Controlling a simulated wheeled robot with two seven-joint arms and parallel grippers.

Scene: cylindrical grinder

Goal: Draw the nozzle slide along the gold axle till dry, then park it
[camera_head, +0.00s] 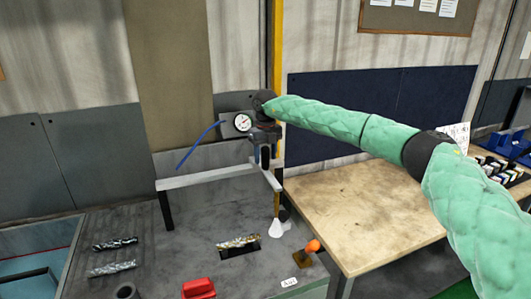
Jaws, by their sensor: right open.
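The gold axle (238,241) lies in a dark holder on the grey bench top, with gold and silver sections showing. A pale rail (205,179) stands above the bench on a dark leg. My right gripper (264,158) points down at the rail's right end and is open; its fingertips are small and partly blend with the dark parts there. The nozzle slide cannot be clearly told apart from my gripper. A thin brass-coloured stem (276,203) hangs below the rail's end, with a white cone shape (276,230) under it, right of the axle. My left gripper is not in view.
A gauge (242,122) and blue hose (198,146) are behind the rail. A red block (198,288) and orange knob (313,246) stand in front. A mostly bare wooden table (355,205) is at right.

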